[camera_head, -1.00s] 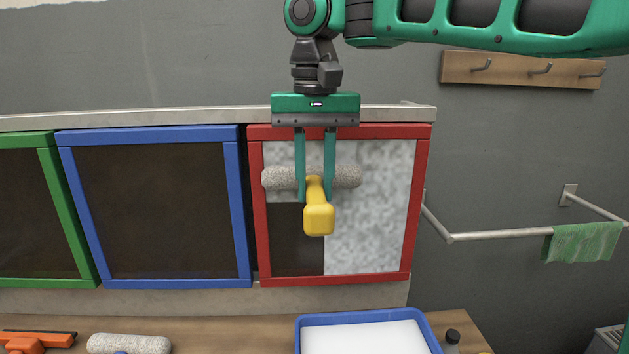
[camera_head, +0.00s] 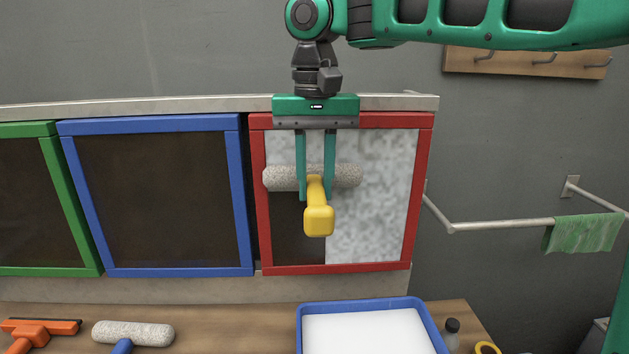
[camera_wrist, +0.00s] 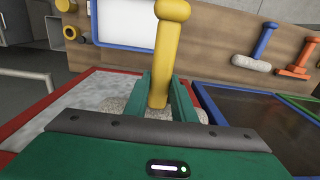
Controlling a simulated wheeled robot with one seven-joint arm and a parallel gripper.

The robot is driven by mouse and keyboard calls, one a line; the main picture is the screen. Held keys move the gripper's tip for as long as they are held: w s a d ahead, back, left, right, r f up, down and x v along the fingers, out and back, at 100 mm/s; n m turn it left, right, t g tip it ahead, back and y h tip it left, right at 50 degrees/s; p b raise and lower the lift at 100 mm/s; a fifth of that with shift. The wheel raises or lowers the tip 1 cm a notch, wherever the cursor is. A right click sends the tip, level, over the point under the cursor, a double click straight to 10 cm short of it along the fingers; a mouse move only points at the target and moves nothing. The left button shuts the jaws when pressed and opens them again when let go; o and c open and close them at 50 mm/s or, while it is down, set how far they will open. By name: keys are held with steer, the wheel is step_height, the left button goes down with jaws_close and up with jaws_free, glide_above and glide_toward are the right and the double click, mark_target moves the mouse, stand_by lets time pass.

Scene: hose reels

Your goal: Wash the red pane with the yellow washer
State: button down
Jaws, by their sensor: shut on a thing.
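The red pane (camera_head: 372,200) is a dark panel in a red frame at the right end of the row. Mottled whitish suds cover its right part and upper left; a dark patch shows at its lower left. My gripper (camera_head: 316,190) is shut on the yellow washer (camera_head: 319,218), a yellow handle with a speckled grey roller. The roller lies level across the pane's left half and looks against it, just above the dark patch. In the wrist view the yellow handle (camera_wrist: 167,50) stands between my fingers, and the roller is partly hidden.
A blue-framed pane (camera_head: 160,205) and a green-framed pane (camera_head: 25,205) stand to the left. On the bench below are an orange squeegee (camera_head: 35,330), a blue-handled washer (camera_head: 133,333) and a blue tray (camera_head: 302,335) of white liquid. A rail with a green cloth (camera_head: 585,233) is right.

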steer(key=shift+w+f, duration=0.1)
steer(key=shift+f, duration=3.55)
steer(key=shift+f, duration=0.15)
step_height(320, 180, down, 14)
steer(key=shift+d+r, duration=0.2)
